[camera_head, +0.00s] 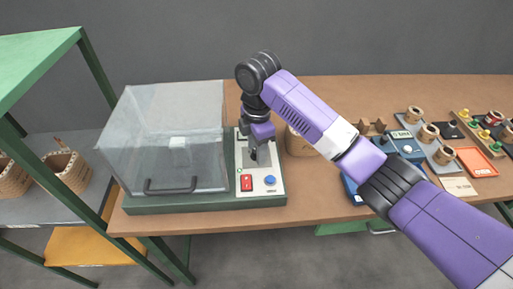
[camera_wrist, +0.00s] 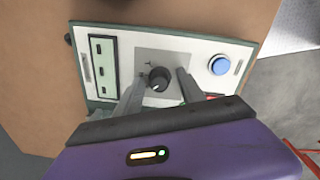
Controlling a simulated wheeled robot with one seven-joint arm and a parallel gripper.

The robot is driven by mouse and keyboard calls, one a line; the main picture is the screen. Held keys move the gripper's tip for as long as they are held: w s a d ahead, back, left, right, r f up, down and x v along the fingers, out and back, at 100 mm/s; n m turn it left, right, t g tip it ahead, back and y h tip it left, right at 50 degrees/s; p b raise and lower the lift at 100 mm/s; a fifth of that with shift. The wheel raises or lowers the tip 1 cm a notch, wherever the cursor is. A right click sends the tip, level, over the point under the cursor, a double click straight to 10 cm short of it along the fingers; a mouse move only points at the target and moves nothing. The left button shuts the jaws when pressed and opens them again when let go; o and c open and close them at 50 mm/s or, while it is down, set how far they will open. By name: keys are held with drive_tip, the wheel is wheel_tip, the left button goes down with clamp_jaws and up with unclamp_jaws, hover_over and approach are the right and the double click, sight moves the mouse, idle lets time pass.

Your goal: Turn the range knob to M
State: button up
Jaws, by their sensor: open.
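The range knob (camera_wrist: 159,78) is a round black knob on a grey square plate (camera_wrist: 180,60) of a pale control panel. A light mark shows on its face, but I cannot read the letters around it. My gripper (camera_wrist: 160,74) is open, with one finger on each side of the knob. I cannot tell whether either finger touches it. In the head view my gripper (camera_head: 254,150) points down over the panel (camera_head: 262,192) and largely hides the knob.
A blue button (camera_head: 270,180) and a red switch (camera_head: 246,183) sit near the knob. A clear lidded box (camera_head: 165,135) stands directly left of the panel. A wooden spool (camera_head: 299,143) stands to the right on the bench. A blue meter and several coils lie farther right.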

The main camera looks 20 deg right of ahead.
clamp_jaws()
drive_tip(key=shift+r+p, duration=0.1)
drive_tip(key=shift+p, duration=0.35)
drive_tip(key=shift+r+m+p, duration=0.1)
drive_tip(key=shift+m+p, duration=0.6)
drive_tip(key=shift+p, duration=0.1)
drive_tip(key=m+p, duration=0.2)
drive_tip(key=p, duration=0.1)
drive_tip(key=shift+a, duration=0.1)
drive_tip(key=m+p, duration=0.4)
drive_tip(key=m, duration=0.1)
drive_tip(key=shift+m+p, duration=0.3)
unclamp_jaws()
drive_tip(key=shift+f, duration=0.2)
